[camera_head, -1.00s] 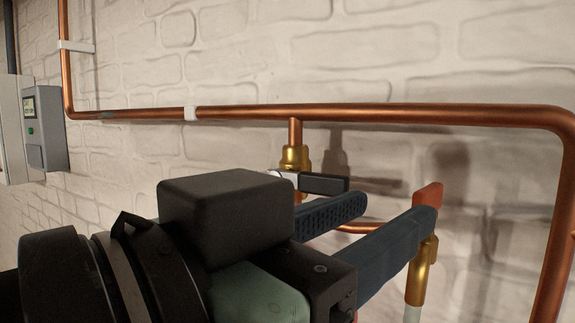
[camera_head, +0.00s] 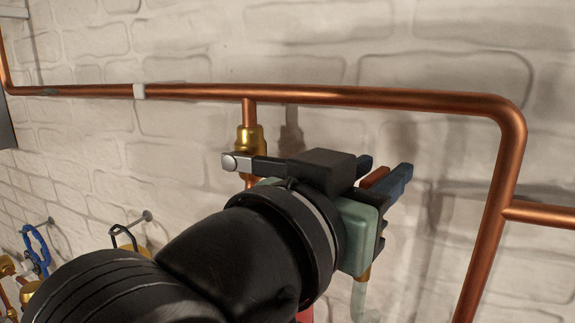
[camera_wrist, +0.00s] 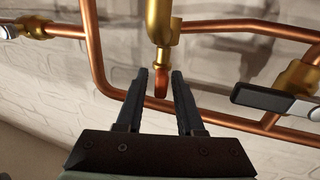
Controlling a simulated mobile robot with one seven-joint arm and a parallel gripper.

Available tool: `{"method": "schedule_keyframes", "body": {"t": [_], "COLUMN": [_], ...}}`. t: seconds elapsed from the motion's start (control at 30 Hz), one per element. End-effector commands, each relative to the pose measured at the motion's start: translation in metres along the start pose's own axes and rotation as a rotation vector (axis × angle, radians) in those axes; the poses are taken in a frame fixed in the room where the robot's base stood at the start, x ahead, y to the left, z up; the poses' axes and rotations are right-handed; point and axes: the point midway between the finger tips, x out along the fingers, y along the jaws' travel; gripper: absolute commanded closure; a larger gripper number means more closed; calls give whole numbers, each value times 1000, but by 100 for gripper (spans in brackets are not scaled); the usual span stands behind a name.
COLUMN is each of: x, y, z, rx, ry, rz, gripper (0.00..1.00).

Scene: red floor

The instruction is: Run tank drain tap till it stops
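The tap has an orange-red lever (camera_head: 375,178) and a brass body (camera_wrist: 159,22). In the head view my gripper hides most of it, and a pale outlet piece (camera_head: 360,302) shows below. My gripper (camera_wrist: 160,74) is open, with its dark blue fingers on either side of the lever in the wrist view. Small gaps show between lever and fingers there, so I see no grip. In the head view my gripper (camera_head: 385,170) is at the lever, with the lever's end showing between the fingers.
A copper pipe (camera_head: 320,95) runs along the white brick wall and bends down at the right. A brass valve (camera_head: 250,140) with a black lever (camera_wrist: 262,98) is close to my gripper. A blue handwheel (camera_head: 37,248) is at lower left.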

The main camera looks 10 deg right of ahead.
Motion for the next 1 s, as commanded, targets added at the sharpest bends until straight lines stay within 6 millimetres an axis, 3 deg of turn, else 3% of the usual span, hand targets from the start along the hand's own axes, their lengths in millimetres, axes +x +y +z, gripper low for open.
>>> {"method": "schedule_keyframes", "body": {"t": [0.03,0.17,0.2,0.67,1.0], "x": [0,0,0,0,0], "y": [0,0,0,-1,-2], "z": [0,0,0,0,0], "rx": [0,0,0,-2,-2], "ry": [0,0,0,0,2], "rz": [0,0,0,31,237], "gripper": [75,98,100,100,100]}}
